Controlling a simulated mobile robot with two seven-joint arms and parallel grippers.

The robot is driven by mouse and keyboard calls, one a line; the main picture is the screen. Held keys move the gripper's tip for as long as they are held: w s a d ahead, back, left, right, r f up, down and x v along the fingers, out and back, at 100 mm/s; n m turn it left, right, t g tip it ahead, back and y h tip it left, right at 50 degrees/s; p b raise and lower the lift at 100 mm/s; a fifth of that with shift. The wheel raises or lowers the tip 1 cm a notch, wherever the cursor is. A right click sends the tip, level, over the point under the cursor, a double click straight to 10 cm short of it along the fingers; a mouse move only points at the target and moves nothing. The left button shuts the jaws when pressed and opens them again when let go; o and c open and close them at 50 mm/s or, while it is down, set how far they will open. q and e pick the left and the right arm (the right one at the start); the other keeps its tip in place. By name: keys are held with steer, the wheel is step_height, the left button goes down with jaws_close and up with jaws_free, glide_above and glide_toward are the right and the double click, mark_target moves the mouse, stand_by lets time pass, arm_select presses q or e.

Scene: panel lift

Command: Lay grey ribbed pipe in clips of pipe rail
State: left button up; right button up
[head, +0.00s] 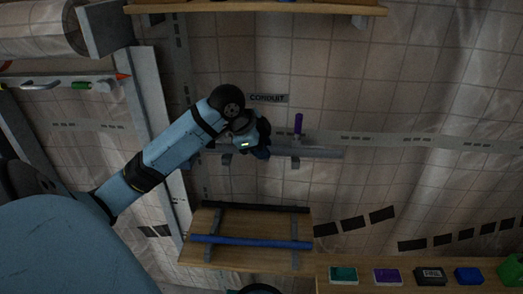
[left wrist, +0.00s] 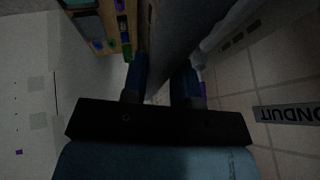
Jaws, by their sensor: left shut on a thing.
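My left gripper (head: 262,140) is at the wall just below the CONDUIT sign (head: 268,98). In the left wrist view its two blue fingers (left wrist: 163,82) are shut on the grey pipe (left wrist: 176,35), which runs away from the camera between them. In the head view the grey pipe (head: 320,153) lies roughly level, reaching out on both sides of the gripper. Grey clips of the pipe rail (head: 295,163) show below it. The gripper hides the pipe's middle, and I cannot tell whether the pipe is seated in the clips. My right gripper is not in view.
A purple upright piece (head: 298,123) stands above the pipe. Below, a wooden rack (head: 270,258) holds a black pipe (head: 255,207) and a blue pipe (head: 255,242). Several coloured boxes (head: 388,275) sit on a ledge at lower right. A wooden shelf (head: 250,7) is above.

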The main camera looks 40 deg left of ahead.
arm_select(q)
steer(key=shift+w+a+f, duration=0.35)
steer(key=shift+w+a, duration=0.35)
steer(key=shift+w, duration=0.15)
steer(key=shift+w+a+f, duration=0.4)
steer(key=shift+w+a, duration=0.35)
steer(key=shift+w, duration=0.05)
steer(key=shift+w+a+f, duration=0.35)
steer(key=shift+w+a, duration=0.35)
steer(key=shift+w, duration=0.15)
steer(key=shift+f, duration=1.8)
steer(key=o, duration=1)
